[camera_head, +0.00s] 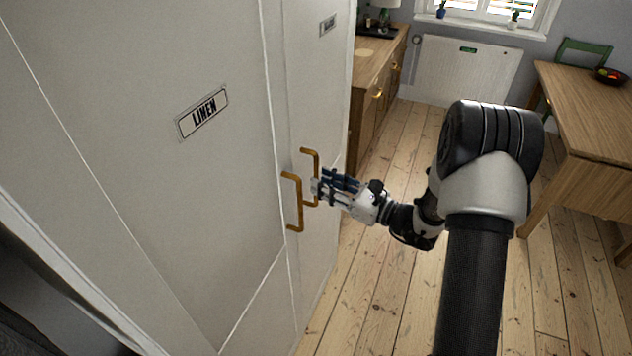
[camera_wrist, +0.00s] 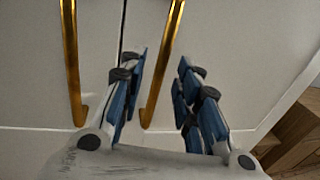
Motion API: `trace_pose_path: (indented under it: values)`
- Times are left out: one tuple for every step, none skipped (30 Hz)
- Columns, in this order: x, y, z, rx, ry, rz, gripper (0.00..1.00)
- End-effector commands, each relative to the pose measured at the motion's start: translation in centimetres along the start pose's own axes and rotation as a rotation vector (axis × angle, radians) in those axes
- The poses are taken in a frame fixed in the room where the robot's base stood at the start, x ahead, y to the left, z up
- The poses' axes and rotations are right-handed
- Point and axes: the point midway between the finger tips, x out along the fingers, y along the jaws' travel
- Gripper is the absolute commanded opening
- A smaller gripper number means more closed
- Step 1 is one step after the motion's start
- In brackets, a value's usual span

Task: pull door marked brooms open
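A pale cupboard has two doors side by side. The left door (camera_head: 150,170) carries a plate reading LINEN (camera_head: 203,112). The right door (camera_head: 312,90) carries a smaller plate (camera_head: 328,25), too small to read. Each door has a brass bar handle: the left handle (camera_head: 298,205) and the right handle (camera_head: 316,160). Both doors look shut. My gripper (camera_head: 321,184) is at the right handle with its fingers apart. In the wrist view the right handle (camera_wrist: 164,60) runs between the open fingers (camera_wrist: 163,75), and the left handle (camera_wrist: 71,60) is outside them, to the left. Contact cannot be told.
A wooden sideboard (camera_head: 370,70) stands beyond the cupboard. A wooden table (camera_head: 590,110) with a fruit bowl (camera_head: 611,76) is at the right, near a green chair (camera_head: 580,52). A white radiator (camera_head: 465,70) is at the back. Bare floorboards (camera_head: 385,290) lie before the right door.

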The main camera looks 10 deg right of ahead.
Motion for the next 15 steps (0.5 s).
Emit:
trace_pose_path:
  values:
    - [0.9, 0.1, -0.1, -0.002, 0.0, 0.004, 0.3]
    - [1.4, 0.1, -0.1, -0.002, 0.0, 0.003, 0.3]
    - [1.8, 0.0, -0.1, -0.002, 0.0, 0.002, 0.3]
    - [2.1, 0.1, -0.1, -0.002, 0.0, 0.002, 0.3]
    - [2.4, 0.1, -0.1, -0.002, 0.0, 0.003, 0.3]
    - [2.7, 0.0, -0.1, -0.002, 0.0, 0.002, 0.3]
    - [2.9, 0.0, 0.0, -0.001, 0.0, 0.001, 0.3]
    - [3.0, 0.0, 0.0, -0.001, 0.0, 0.0, 0.3]
    - [3.1, 0.0, 0.0, -0.001, 0.0, 0.0, 0.3]
    - [3.2, 0.0, 0.0, 0.0, 0.0, 0.0, 0.3]
    - [3.2, 0.0, 0.0, 0.0, 0.0, 0.0, 0.3]
    - [3.3, 0.0, 0.0, 0.0, 0.001, 0.0, 0.3]
    - [3.3, 0.0, 0.0, 0.0, 0.001, 0.0, 0.3]
    - [3.3, 0.0, 0.0, 0.0, 0.001, 0.0, 0.3]
    - [3.3, 0.0, 0.0, 0.0, 0.001, 0.0, 0.3]
